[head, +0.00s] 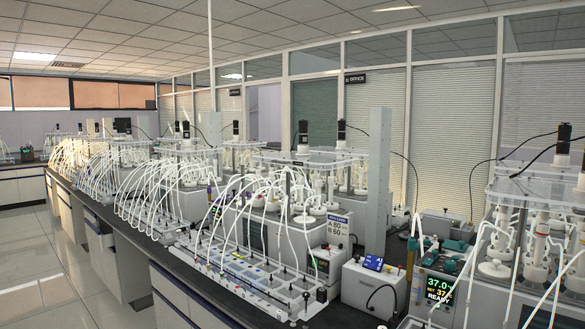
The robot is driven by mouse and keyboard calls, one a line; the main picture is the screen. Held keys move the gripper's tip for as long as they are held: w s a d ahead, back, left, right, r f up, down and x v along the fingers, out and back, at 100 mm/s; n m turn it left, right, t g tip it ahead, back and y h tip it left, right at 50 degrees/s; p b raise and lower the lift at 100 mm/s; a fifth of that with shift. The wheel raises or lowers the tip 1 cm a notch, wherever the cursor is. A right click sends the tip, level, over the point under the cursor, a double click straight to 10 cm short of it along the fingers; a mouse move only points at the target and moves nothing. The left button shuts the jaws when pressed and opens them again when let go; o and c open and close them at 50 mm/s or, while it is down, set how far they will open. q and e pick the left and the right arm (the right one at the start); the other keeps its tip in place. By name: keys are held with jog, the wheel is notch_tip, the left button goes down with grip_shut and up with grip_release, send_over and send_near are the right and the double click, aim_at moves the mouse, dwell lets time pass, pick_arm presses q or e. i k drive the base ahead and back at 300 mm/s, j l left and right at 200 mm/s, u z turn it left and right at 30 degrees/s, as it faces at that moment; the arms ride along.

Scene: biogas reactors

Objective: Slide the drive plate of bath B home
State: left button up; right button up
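No gripper of mine is in view. At the right, a bath shows a lit display (438,290) reading about 37.0 and READY. Near it stands a rack of white-capped vessels (538,245) under a clear plate (515,188) with a black motor (563,138) on top. A similar clear plate (312,157) with black motors lies over vessels in the middle of the bench. No letter B is legible, so I cannot tell which bath is B or how far its drive plate is slid.
A long dark bench (160,250) carries several reactor sets with looping white tubes. In front of them lies a tray of tube fittings (250,272). The floor (40,260) at left is clear.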

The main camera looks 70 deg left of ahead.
aim_at(300, 145)
jog(key=j+u, duration=0.15)
jog(key=u, duration=2.2)
